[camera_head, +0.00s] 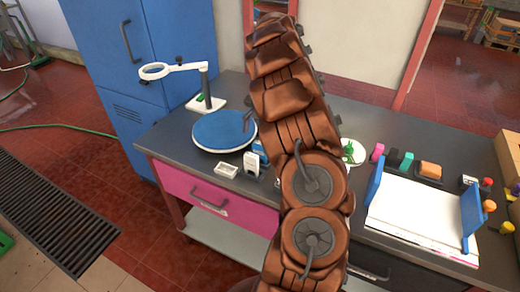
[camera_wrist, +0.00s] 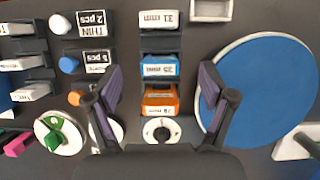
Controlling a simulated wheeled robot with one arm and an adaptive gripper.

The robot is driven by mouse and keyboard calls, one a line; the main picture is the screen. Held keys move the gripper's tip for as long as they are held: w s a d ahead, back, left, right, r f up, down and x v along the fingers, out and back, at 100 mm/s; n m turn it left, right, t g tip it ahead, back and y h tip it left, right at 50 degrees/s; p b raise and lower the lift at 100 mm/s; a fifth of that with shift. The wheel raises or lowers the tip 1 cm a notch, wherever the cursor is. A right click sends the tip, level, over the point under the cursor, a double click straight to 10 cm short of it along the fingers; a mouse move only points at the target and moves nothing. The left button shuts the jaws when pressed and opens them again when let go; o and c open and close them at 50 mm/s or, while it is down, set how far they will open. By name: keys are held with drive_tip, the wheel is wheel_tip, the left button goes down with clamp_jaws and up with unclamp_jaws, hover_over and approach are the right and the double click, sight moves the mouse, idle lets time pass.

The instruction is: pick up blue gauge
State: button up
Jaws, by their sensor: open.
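The blue gauge (camera_wrist: 160,67) is a small block with a white label, seen in the wrist view. It sits in a dark holder between a white gauge (camera_wrist: 159,20) and an orange gauge (camera_wrist: 160,101). My gripper (camera_wrist: 161,82) is open, with one purple-padded finger on each side of this row. The fingers are apart from the blue gauge and nothing is between them in a grip. In the head view a bit of blue (camera_head: 258,147) shows beside my arm, perhaps the same gauge; my arm hides most of the row and my gripper.
A round blue plate (camera_wrist: 262,92) lies right of the row, near my right finger. A white dial (camera_wrist: 161,130) is below the orange gauge. Capped labelled items (camera_wrist: 93,60) stand to the left. A white tray (camera_wrist: 211,10) is at the top. A magnifier stand (camera_head: 206,100) stands behind the plate.

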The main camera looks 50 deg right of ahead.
sight(259, 152)
drive_tip(key=shift+d+f, duration=0.3)
drive_tip(key=shift+d, duration=0.25)
drive_tip(key=shift+f, duration=0.15)
drive_tip(key=shift+p+x, duration=0.6)
drive_tip(key=shift+x, duration=0.65)
drive_tip(key=shift+f+p, duration=0.75)
drive_tip(key=shift+f, duration=0.15)
drive_tip(key=shift+p+x, duration=0.65)
drive_tip(key=shift+x, duration=1.1)
drive_tip(key=shift+w, duration=0.15)
drive_tip(key=shift+c, duration=0.3)
drive_tip(key=c, duration=1.1)
drive_tip(key=shift+r, duration=0.1)
